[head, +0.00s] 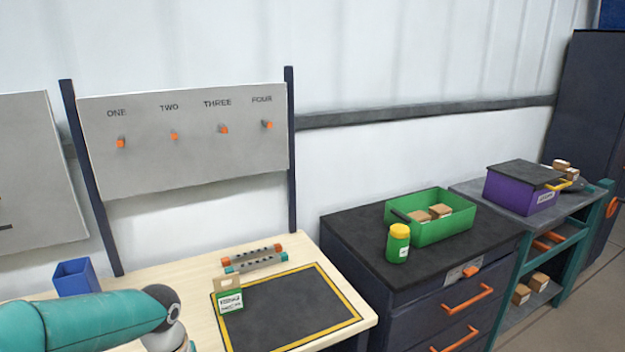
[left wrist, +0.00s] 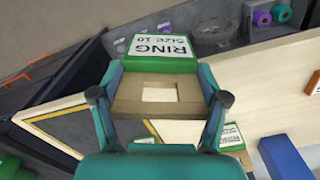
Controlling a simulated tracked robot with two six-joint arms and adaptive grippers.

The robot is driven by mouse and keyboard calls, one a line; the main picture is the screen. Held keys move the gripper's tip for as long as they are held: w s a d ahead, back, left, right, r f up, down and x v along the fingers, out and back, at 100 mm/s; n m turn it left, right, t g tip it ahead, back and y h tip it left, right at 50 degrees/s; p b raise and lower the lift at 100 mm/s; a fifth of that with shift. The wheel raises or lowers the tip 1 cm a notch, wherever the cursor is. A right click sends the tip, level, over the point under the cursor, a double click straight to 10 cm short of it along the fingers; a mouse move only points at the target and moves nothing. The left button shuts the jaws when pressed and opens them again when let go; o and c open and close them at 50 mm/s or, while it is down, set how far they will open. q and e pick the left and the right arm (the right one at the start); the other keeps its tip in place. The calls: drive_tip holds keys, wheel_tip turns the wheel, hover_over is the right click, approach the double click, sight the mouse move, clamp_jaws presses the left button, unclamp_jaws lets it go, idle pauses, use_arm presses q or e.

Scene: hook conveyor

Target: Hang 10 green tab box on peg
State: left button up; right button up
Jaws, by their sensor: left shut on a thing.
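In the left wrist view my left gripper (left wrist: 160,100) is shut on a green tab box (left wrist: 160,62) with a white label reading "RING SIZE 10". Its tan tab with a square hole lies between the fingers. My left arm shows in the head view, but its gripper and the held box are below the frame. Another green tab box (head: 230,302) stands upright at the dark mat's left corner; its label is too small to read surely. The board (head: 190,165) has pegs ONE (head: 121,143), TWO (head: 174,136), THREE (head: 224,129) and FOUR (head: 267,124), all bare. My right gripper is not in view.
A blue bin (head: 76,278) stands left on the wooden table. Racks with orange and teal ends (head: 253,258) lie behind the yellow-edged mat (head: 290,310). On the dark cabinet right stand a green crate (head: 440,230) and a yellow-lidded jar (head: 398,243). Space before the board is clear.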

use_arm(q)
drive_tip(key=w+d+f+m, duration=0.1)
drive_tip(key=w+d+f, duration=0.1)
drive_tip(key=d+f, duration=0.4)
wheel_tip(320, 180, down, 3)
drive_tip(key=shift+w+r+m, duration=0.1)
drive_tip(key=shift+w+m, duration=0.1)
drive_tip(key=shift+m, duration=0.1)
